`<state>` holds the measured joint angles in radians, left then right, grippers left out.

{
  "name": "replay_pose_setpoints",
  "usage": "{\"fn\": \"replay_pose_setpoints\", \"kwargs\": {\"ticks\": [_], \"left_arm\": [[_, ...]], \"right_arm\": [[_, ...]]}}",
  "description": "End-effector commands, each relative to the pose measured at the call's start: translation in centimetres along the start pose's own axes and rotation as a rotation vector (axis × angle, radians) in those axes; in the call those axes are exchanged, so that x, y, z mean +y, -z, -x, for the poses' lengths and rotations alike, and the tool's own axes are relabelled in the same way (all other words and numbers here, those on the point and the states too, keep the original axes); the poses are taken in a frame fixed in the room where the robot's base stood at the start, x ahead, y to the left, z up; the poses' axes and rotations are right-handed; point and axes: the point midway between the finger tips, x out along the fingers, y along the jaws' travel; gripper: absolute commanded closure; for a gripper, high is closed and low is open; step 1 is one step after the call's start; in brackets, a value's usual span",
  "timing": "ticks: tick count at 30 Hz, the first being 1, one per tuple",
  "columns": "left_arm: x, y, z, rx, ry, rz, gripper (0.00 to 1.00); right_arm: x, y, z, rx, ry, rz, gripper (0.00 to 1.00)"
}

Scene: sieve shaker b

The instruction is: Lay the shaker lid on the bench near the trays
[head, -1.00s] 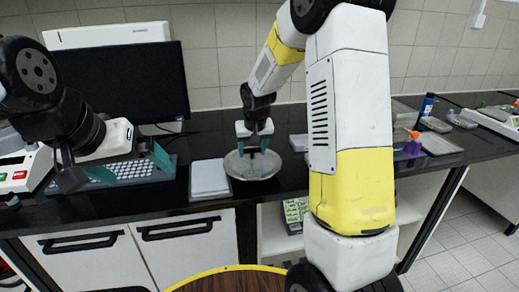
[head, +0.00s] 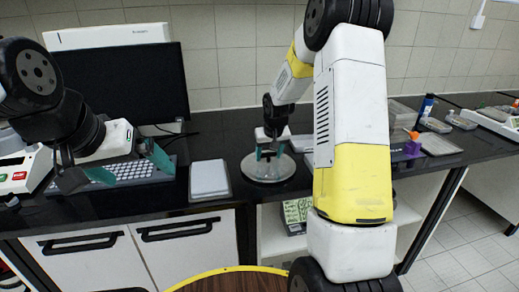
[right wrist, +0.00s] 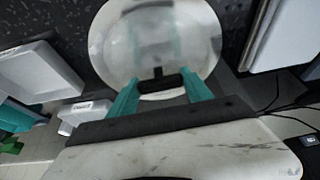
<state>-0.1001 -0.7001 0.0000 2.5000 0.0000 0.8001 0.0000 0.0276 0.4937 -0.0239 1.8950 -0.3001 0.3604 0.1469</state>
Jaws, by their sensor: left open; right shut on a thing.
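The shaker lid (head: 262,176) is a round, pale, translucent disc over the black bench in the head view. It also fills the upper middle of the right wrist view (right wrist: 150,35), with a small black handle (right wrist: 160,84) on it. My right gripper (head: 271,150) is above the lid, shut on its handle. I cannot tell whether the lid touches the bench. My left gripper (head: 118,168) is open and empty in front of the monitor, apart from the lid. Shallow trays (head: 442,146) lie on the bench at the right.
A white flat slab (head: 209,179) lies just left of the lid. A monitor (head: 125,85) stands at the back left. A purple holder (head: 413,147) and blue bottle (head: 426,105) stand near the trays. My right arm hides part of the bench.

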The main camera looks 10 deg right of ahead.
Motion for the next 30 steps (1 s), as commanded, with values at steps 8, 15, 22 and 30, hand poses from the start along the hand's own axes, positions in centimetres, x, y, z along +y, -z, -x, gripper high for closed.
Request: {"fn": "replay_pose_setpoints", "kwargs": {"ticks": [8,15,22,30], "left_arm": [[0.0,0.0,0.0,0.0,0.0,0.0,0.0],[0.0,0.0,0.0,0.0,0.0,0.0,0.0],[0.0,0.0,0.0,0.0,0.0,0.0,0.0],[0.0,0.0,0.0,0.0,0.0,0.0,0.0]], "right_arm": [[0.0,-0.1,-0.2,-0.001,0.0,0.0,0.2],[0.0,-0.1,-0.2,0.0,0.0,0.0,0.2],[0.0,0.1,2.4,0.004,0.0,-0.001,0.2],[0.0,0.1,8.3,0.005,0.0,0.0,0.2]]}}
